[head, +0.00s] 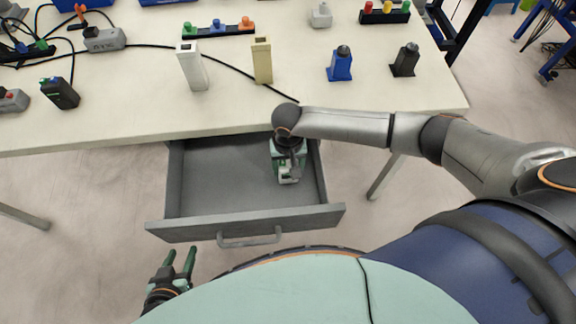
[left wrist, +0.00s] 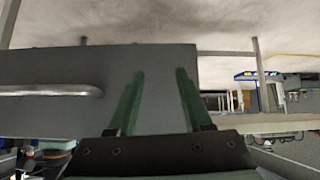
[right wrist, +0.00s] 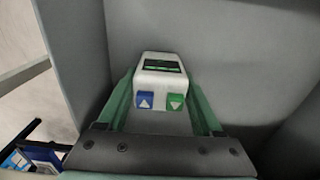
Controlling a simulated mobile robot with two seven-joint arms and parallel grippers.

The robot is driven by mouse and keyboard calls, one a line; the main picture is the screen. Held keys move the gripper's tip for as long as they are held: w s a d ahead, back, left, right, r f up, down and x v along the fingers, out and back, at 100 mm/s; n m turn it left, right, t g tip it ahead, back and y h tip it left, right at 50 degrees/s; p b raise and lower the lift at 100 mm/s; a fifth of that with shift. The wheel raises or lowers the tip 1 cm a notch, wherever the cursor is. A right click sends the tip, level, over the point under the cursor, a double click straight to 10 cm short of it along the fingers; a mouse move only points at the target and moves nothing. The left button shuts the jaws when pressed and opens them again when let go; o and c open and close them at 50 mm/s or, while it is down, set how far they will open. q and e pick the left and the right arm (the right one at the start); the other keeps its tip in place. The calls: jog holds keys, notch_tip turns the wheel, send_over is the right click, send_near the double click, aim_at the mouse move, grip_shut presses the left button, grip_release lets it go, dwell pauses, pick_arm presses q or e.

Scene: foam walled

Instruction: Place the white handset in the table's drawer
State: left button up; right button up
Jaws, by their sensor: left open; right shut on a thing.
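The white handset (right wrist: 162,75) has a dark display and blue and green arrow buttons. In the right wrist view it is between the fingers of my right gripper (right wrist: 163,108), which is shut on it. In the head view my right gripper (head: 287,168) is inside the open grey drawer (head: 215,180), near its right wall, with part of the handset (head: 289,176) showing below it. I cannot tell whether the handset touches the drawer floor. My left gripper (head: 180,262) is open and empty in front of the drawer's left part; its fingers (left wrist: 160,100) also show in the left wrist view.
The table (head: 130,115) above the drawer holds a white upright device (head: 191,66), a cream one (head: 262,61), a blue device (head: 340,64) and a black one (head: 405,60). Cables cross its left side. The drawer's handle (head: 249,239) faces me. The drawer's left part is empty.

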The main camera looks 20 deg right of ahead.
jog(key=o, duration=1.5)
jog(key=shift+f, duration=0.1)
notch_tip(320, 180, up, 12)
jog(key=shift+r+p, duration=0.15)
jog(key=shift+p, duration=0.9)
